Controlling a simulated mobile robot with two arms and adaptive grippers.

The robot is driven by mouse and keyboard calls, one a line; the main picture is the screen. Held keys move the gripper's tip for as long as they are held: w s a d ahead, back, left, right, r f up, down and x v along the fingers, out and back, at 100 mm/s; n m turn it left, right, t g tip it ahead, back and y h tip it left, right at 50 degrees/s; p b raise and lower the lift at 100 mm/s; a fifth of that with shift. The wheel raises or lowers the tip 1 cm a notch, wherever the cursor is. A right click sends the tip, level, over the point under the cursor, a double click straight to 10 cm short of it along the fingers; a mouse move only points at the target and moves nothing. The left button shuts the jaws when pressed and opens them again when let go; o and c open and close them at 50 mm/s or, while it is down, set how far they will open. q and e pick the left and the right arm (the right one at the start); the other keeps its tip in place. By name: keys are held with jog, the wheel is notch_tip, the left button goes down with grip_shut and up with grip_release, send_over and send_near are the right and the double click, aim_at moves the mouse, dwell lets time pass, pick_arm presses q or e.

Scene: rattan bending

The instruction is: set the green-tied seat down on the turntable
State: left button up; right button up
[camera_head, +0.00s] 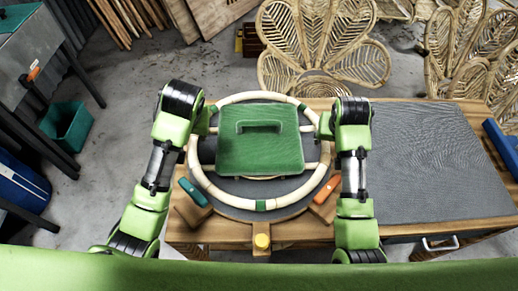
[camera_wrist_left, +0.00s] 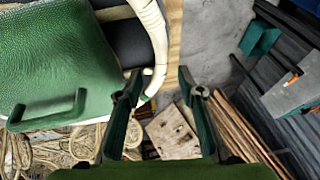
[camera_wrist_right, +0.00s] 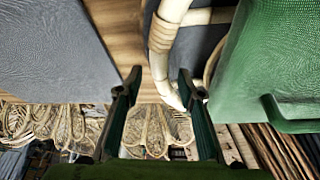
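The green-tied seat is a pale rattan ring (camera_head: 208,187) with green bindings and crossbars. It lies over the dark round turntable (camera_head: 232,197) on the wooden bench; whether it touches the turntable is unclear. A green square block with a handle (camera_head: 260,155) sits inside the ring, over the crossbars. My left gripper (camera_wrist_left: 158,85) is at the ring's left side, fingers apart, with ring (camera_wrist_left: 152,40) near one finger. My right gripper (camera_wrist_right: 159,80) is at the ring's right side, fingers apart, with ring (camera_wrist_right: 168,50) between or just beyond them. The fingertips are partly hidden in the head view.
A teal-handled piece (camera_head: 192,192), an orange-handled piece (camera_head: 327,190) and a yellow knob (camera_head: 262,241) stand around the turntable's front. A grey mat (camera_head: 430,160) covers the bench's right. Woven rattan chair backs (camera_head: 322,45) stand behind. A green bin (camera_head: 68,135) is on the floor left.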

jog(key=v, duration=0.6)
jog(key=shift+r, duration=0.1)
